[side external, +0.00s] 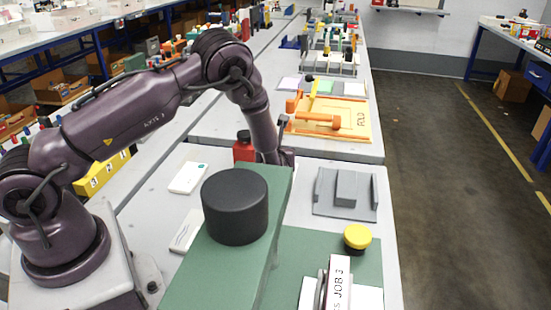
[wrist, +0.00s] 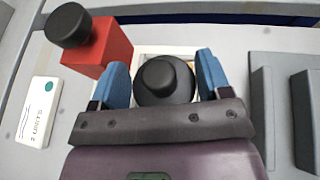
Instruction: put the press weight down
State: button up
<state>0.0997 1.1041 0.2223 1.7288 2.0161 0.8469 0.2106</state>
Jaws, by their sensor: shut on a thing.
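The press weight (wrist: 165,80) is a round black piece with a raised knob on top, in the middle of the wrist view. My gripper (wrist: 164,72) is shut on it, with one blue finger on each side. A pale, paper-like surface shows just behind the weight; whether the weight touches it or hangs above it I cannot tell. In the side view the end of my arm goes down behind a green housing, which hides the fingers and the weight.
The green housing (side external: 276,215) with a black cylinder (side external: 235,207) stands in front. A red block (wrist: 110,48) with a black knob is left of my gripper. A white card (wrist: 40,112) lies at left, a grey slotted fixture (side external: 345,190) at right. An orange board (side external: 350,118) lies beyond.

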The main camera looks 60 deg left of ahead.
jog(key=shift+f, duration=0.45)
jog(key=shift+f, duration=0.1)
jog(key=o, duration=1.5)
jog(key=shift+f, duration=0.1)
jog(key=shift+c, duration=0.2)
